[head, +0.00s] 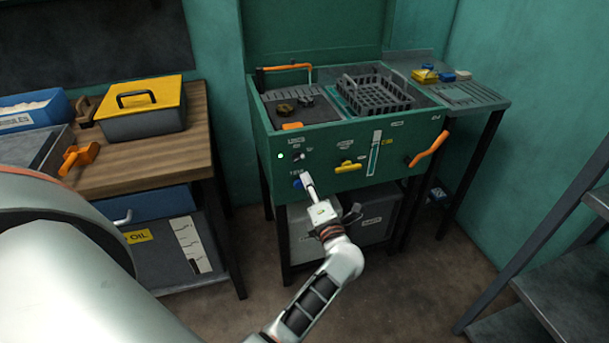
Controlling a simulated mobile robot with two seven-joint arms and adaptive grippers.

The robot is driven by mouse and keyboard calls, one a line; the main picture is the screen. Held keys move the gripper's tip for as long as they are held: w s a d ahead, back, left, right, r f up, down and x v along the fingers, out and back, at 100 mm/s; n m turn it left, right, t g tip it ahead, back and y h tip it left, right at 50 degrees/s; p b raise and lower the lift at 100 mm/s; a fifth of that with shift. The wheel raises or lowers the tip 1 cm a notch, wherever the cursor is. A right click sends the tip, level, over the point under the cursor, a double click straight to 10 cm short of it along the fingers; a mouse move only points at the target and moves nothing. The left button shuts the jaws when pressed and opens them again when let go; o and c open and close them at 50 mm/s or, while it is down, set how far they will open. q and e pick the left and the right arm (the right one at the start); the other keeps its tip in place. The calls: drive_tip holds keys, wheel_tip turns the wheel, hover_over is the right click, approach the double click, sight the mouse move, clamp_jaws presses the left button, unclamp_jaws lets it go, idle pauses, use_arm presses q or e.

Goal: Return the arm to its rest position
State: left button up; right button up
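My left gripper (308,186) is at the middle of the head view, in front of the green washing cabinet (330,150). Its pale fingers point up toward the control panel, close to a blue knob (297,183) at the panel's lower left. I cannot tell whether they touch it, or how far apart the fingers are. I see nothing held. My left forearm comes up from the bottom edge. My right gripper is not in view.
A wooden bench (150,160) at left holds a yellow-lidded box (142,108) and an orange tool (77,157). An orange lever (428,149) and yellow handle (347,167) stick out of the panel. Dark shelves (560,285) stand at right. The floor between is clear.

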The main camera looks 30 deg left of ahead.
use_arm(q)
drive_tip(key=shift+v, duration=0.9)
